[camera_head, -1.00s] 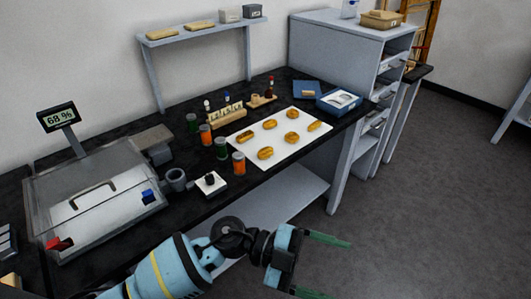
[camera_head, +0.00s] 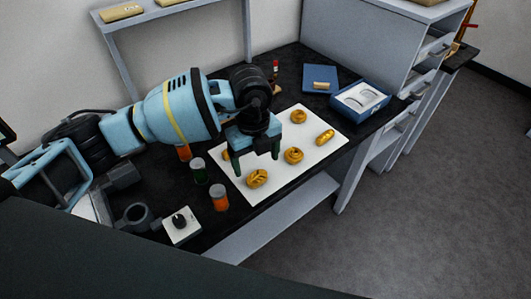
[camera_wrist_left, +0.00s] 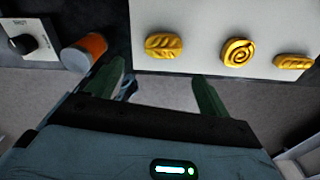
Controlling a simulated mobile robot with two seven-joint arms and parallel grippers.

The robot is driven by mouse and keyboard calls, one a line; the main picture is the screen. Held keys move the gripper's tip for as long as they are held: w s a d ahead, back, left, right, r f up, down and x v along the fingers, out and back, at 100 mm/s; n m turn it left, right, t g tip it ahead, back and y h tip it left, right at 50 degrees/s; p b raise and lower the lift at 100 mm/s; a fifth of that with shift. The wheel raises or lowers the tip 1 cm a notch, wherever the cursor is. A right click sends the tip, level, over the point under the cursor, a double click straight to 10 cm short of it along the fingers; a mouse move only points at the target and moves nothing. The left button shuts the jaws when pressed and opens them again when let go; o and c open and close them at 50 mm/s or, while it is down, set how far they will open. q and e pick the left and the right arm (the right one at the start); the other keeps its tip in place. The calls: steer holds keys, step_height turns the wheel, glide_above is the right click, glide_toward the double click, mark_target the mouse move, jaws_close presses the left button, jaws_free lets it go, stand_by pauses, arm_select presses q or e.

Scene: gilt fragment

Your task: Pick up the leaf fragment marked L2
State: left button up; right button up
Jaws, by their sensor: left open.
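Several gilt fragments lie on a white sheet (camera_head: 279,179). One with leaf-like ridges (camera_head: 257,178) is near its front edge and also shows in the wrist view (camera_wrist_left: 164,46). A spiral one (camera_head: 293,155), also in the wrist view (camera_wrist_left: 238,52), lies to its right. Others are an oblong one (camera_head: 325,137) and a round one (camera_head: 299,116); another is mostly hidden behind my gripper. No L2 mark is legible. My left gripper (camera_head: 257,161) is open and empty above the sheet, fingers pointing down; its fingers (camera_wrist_left: 160,75) show in the wrist view. My right gripper is not in view.
Orange (camera_head: 219,198) and green (camera_head: 199,171) jars stand left of the sheet, near a white block with a black knob (camera_head: 181,224). A blue open box (camera_head: 360,98) is at the right, beside the grey cabinet (camera_head: 370,45). A shelf (camera_head: 160,13) stands behind.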

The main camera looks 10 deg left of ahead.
mark_target(257, 175)
arm_select(q)
steer(key=shift+w+a+r, duration=0.15)
steer(key=shift+w+a, duration=0.1)
steer(key=shift+w, duration=0.3)
steer(key=shift+w+a+r, duration=0.1)
steer(key=shift+r, duration=0.05)
steer(key=shift+s, duration=0.25)
steer(key=shift+s+f, duration=0.1)
steer(key=shift+f, duration=1.75)
steer(key=f, duration=0.4)
steer(key=shift+d, duration=0.25)
steer(key=c, duration=1.1)
steer(key=shift+o, duration=0.2)
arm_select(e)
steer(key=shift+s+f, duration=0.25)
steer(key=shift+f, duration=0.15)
arm_select(q)
steer(key=shift+r, duration=0.1)
